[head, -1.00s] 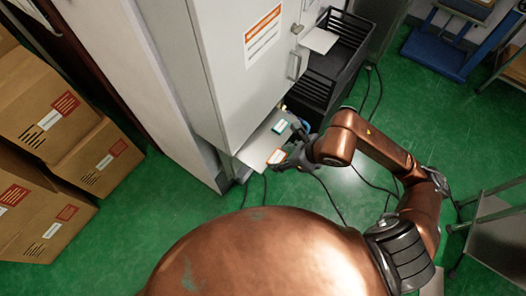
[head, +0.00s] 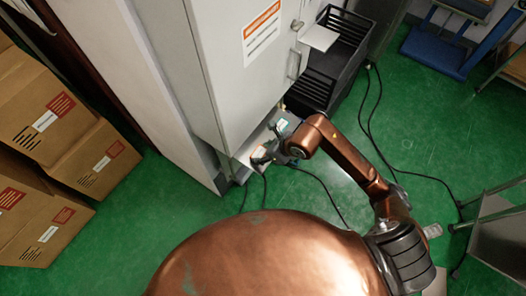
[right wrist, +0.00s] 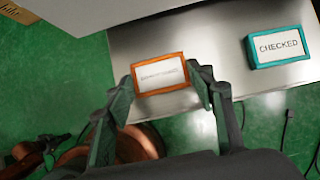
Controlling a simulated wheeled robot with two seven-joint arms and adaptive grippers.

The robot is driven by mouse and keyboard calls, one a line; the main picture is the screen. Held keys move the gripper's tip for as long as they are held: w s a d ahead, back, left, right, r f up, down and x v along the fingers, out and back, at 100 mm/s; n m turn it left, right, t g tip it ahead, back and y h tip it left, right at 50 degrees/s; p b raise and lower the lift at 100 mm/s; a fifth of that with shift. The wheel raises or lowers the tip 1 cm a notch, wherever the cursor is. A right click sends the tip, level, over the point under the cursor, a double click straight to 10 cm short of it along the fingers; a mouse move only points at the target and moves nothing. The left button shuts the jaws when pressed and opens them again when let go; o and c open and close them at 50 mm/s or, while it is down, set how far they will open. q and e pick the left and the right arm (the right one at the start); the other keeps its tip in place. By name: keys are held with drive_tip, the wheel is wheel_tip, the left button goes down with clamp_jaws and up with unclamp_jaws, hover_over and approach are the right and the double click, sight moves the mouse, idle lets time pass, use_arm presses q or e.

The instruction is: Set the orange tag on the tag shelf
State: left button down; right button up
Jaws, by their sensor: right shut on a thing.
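The orange tag (right wrist: 158,75), an orange-framed white plate with small unreadable print, is between the fingertips of my right gripper (right wrist: 163,88), which is shut on it. In the right wrist view it overlaps the front edge of the metal tag shelf (right wrist: 185,45). I cannot tell whether it touches the shelf. A teal tag reading CHECKED (right wrist: 278,47) stands on the shelf to the right. In the head view my right gripper (head: 264,156) is at the shelf's front, below the cabinet, partly covering the orange tag. My left gripper is not in view.
The grey cabinet (head: 225,60) rises directly above the shelf. A black crate (head: 330,65) stands beside it at the right. Cardboard boxes (head: 75,130) are stacked at the left. Cables (head: 415,178) lie on the green floor. A metal cart (head: 495,225) stands at the far right.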

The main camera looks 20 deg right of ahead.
drive_tip(key=o, duration=1)
drive_tip(key=shift+r, duration=0.1)
drive_tip(key=shift+s+d+r, duration=0.1)
drive_tip(key=shift+d+r, duration=0.05)
drive_tip(key=shift+r, duration=0.15)
drive_tip(key=p+v, duration=0.2)
drive_tip(key=v, duration=0.9)
drive_tip(key=shift+s+r, duration=0.1)
